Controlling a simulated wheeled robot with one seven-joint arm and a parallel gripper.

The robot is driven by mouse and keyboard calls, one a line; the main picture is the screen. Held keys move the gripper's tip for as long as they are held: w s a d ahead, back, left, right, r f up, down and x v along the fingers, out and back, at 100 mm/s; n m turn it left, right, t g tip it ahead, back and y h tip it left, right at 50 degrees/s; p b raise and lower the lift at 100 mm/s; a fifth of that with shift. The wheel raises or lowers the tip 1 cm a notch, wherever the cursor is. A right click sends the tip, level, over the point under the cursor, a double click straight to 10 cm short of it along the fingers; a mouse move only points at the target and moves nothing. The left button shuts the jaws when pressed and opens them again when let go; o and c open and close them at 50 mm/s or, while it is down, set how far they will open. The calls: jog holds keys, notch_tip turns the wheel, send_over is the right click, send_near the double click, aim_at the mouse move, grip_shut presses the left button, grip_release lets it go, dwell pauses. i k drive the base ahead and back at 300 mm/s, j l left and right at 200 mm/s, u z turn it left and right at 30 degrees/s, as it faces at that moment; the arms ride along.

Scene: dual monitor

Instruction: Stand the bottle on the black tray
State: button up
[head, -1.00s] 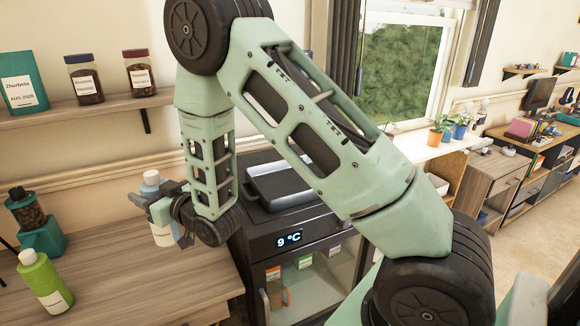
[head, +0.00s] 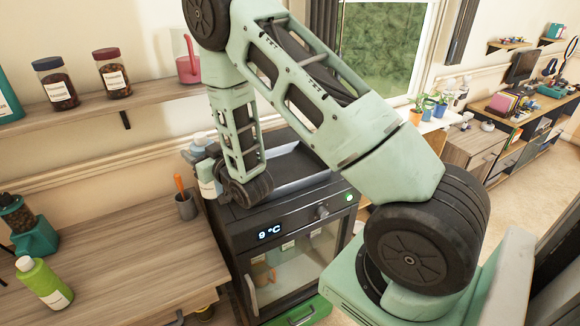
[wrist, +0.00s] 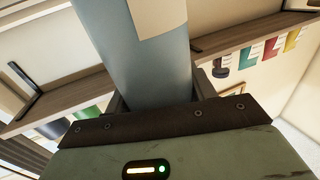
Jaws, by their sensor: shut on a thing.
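My gripper (head: 206,158) is shut on a pale blue-grey bottle (head: 208,183) with a light label. The bottle looks close to upright, and my wrist hides part of it. In the wrist view the bottle (wrist: 150,70) fills the space between the jaws. The black tray (head: 290,168) lies on top of the small dark fridge (head: 285,222). The bottle is at the tray's left, near the fridge's back left corner. My arm hides part of the tray. I cannot tell the bottle's exact height above the fridge top.
A wooden counter (head: 130,255) left of the fridge holds a green bottle (head: 43,283), a teal grinder (head: 35,235) and a grey cup (head: 186,205) with an orange-handled thing. A wall shelf (head: 110,115) with jars (head: 113,73) runs behind. The visible tray floor looks bare.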

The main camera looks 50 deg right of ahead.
aim_at(291, 176)
jog(key=k+l+z, duration=0.1)
jog(key=l+z, duration=0.4)
jog(key=l, duration=0.25)
jog(key=k+l+z, duration=0.1)
jog(key=l, duration=0.4)
